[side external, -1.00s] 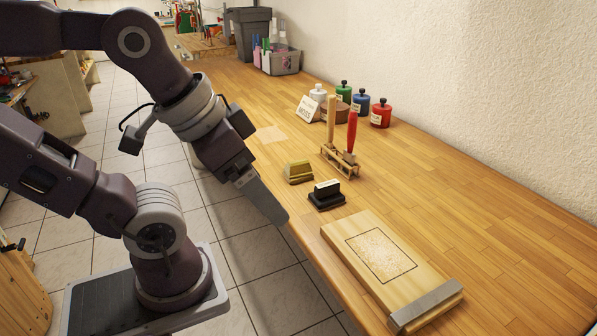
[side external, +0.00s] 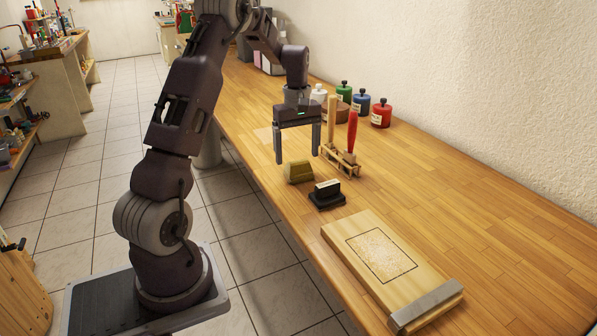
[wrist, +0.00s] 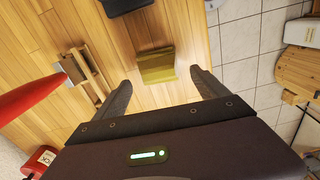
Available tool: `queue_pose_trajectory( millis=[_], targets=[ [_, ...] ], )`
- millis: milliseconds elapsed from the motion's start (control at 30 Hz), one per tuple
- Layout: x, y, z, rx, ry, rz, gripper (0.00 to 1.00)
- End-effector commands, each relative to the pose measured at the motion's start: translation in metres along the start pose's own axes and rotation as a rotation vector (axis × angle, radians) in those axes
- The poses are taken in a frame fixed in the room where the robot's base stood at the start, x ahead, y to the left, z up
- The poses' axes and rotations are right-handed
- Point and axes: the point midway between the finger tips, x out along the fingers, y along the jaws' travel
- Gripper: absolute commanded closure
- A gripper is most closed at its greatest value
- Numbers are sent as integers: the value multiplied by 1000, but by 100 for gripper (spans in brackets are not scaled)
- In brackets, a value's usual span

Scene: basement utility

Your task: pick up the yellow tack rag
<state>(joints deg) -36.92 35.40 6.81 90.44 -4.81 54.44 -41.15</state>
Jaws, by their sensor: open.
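The yellow tack rag (side external: 299,171) is a small folded olive-yellow block on the wooden bench. In the wrist view the rag (wrist: 156,65) lies beyond my fingertips, roughly between their lines. My gripper (side external: 298,158) is open and empty, pointing down above the bench just behind the rag in the side view. In the wrist view my gripper (wrist: 160,82) shows its two fingers apart, with nothing between them.
A black-based block (side external: 327,195) sits close to the rag. A wooden rack (side external: 341,160) with a red-handled tool (side external: 352,131) stands close to my right finger. Several bottles (side external: 381,113) line the wall. A wooden board (side external: 390,262) lies nearer on the bench.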

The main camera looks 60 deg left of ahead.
Motion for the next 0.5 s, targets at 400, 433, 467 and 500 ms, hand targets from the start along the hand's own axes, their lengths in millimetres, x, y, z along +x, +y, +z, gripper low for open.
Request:
queue_pose_trajectory(
  millis=[400,433,467,500],
  targets=[
    [35,2,4,3,0,1,16],
    [35,2,4,3,0,1,18],
    [35,2,4,3,0,1,24],
    [35,2,4,3,0,0,32]
  ],
)
